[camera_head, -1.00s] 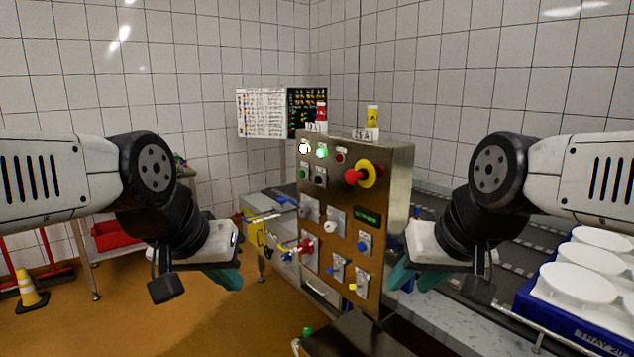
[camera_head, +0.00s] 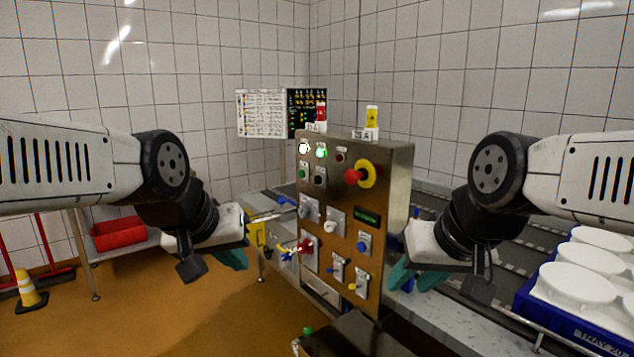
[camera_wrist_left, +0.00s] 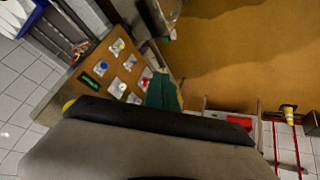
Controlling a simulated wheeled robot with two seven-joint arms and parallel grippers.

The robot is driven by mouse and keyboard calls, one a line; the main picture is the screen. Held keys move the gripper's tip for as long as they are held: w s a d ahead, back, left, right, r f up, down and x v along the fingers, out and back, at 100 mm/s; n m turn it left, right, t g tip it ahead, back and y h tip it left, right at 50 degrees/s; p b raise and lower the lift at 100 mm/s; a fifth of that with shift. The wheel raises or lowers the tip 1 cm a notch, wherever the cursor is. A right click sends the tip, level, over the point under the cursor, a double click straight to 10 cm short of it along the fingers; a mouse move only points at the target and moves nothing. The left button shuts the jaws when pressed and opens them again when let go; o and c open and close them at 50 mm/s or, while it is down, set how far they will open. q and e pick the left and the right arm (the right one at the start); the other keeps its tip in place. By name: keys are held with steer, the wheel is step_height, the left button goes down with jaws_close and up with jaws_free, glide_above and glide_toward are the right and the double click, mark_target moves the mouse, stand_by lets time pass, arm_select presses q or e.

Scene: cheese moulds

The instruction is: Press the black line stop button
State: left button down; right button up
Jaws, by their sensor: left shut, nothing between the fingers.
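The black button (camera_head: 320,177) is on the upper left of the brown control panel (camera_head: 340,222), right of a green button (camera_head: 304,173). Nothing touches it. My left gripper (camera_head: 236,259) has teal fingers, is shut and empty, and hangs left of the panel, lower than the button. The left wrist view shows those fingers (camera_wrist_left: 163,92) beside the panel (camera_wrist_left: 92,72); I cannot make out the black button there. My right gripper (camera_head: 408,277) is at the panel's right side, low down; its finger gap is unclear.
A conveyor (camera_head: 516,253) runs behind, with a blue tray (camera_head: 556,318) of white moulds at right.

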mark_target(318, 180)
arm_select(q)
steer(key=w+d+n+t, duration=0.1)
steer(key=w+n+t, duration=0.5)
steer(key=w+n, duration=0.5)
steer(key=w+d+n+t, duration=0.2)
steer(key=w+n+t, duration=0.5)
steer(key=w, duration=1.9)
steer(key=f+n, duration=0.1)
steer(key=n, duration=0.3)
steer(key=shift+w, duration=0.25)
steer(key=w+d, duration=0.5)
steer(key=d, duration=0.2)
steer(key=shift+w, duration=0.2)
steer(key=shift+w+d, duration=0.1)
steer(key=shift+w+d, duration=0.2)
